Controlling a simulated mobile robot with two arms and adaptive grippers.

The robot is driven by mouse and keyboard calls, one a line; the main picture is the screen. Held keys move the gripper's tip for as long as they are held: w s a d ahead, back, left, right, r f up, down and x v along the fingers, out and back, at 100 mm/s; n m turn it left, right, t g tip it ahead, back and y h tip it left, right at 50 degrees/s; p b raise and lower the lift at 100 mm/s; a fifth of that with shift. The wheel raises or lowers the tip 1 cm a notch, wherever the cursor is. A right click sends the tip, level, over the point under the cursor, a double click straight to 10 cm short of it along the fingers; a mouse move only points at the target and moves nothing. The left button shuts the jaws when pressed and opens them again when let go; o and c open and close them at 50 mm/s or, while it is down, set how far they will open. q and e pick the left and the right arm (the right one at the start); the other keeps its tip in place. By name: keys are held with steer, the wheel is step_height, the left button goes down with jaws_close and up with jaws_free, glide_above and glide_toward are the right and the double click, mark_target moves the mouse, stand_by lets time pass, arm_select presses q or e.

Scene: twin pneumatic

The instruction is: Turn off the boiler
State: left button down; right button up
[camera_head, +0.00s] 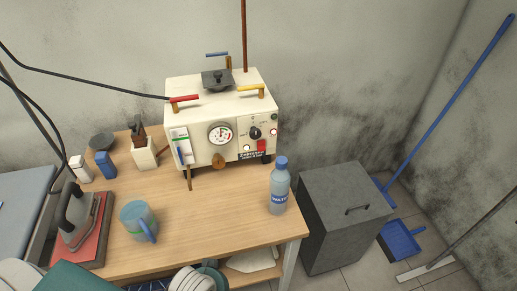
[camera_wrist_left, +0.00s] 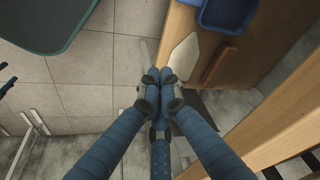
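The boiler (camera_head: 222,108) is a cream-white box at the back of the wooden table in the head view. Its front has a round gauge (camera_head: 220,133), a black rotary knob (camera_head: 254,133), small lamps and a red switch (camera_head: 262,146) at the lower right. The switch's position is too small to read. A red-handled lever (camera_head: 183,98), a yellow-handled lever (camera_head: 251,88) and a black lid (camera_head: 217,80) are on top. My left gripper (camera_wrist_left: 165,76) shows only in the wrist view, its blue fingers drawn together at the tips, empty, away from the boiler. My right gripper is not in view.
A water bottle (camera_head: 279,186) stands near the table's right edge, in front of the boiler's right side. A blue mug (camera_head: 138,221) and an iron (camera_head: 75,208) are at left. A grey bin (camera_head: 343,220) stands right of the table. The middle of the tabletop is clear.

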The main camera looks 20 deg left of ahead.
arm_select(q)
step_height(320, 180, up, 12)
steer(key=t+p, duration=0.1)
steer(key=p, duration=0.1)
steer(key=w+a+r+m+t, duration=0.1)
steer(key=w+r+t, duration=0.1)
steer(key=w, duration=0.2)
steer(key=w+a+r+m+t+y, duration=0.1)
steer(key=w+a+r+m+t, duration=0.1)
steer(key=w, duration=0.3)
steer(key=w+a+r+m+t, duration=0.1)
steer(key=w+r, duration=0.1)
steer(key=w, duration=0.3)
steer(key=shift+a+r+m+t, duration=0.15)
steer(key=shift+a+m+t, duration=0.1)
steer(key=shift+m+t, duration=0.15)
steer(key=w+d+r+m+t+h, duration=0.3)
steer(key=w+r+m, duration=0.3)
steer(key=w+m, duration=0.3)
steer(key=shift+w+d+r+m+t+h, duration=0.2)
steer(key=shift+r+m+t+h, duration=0.15)
steer(key=shift+m+t+h, duration=0.4)
steer(key=shift+w, duration=0.1)
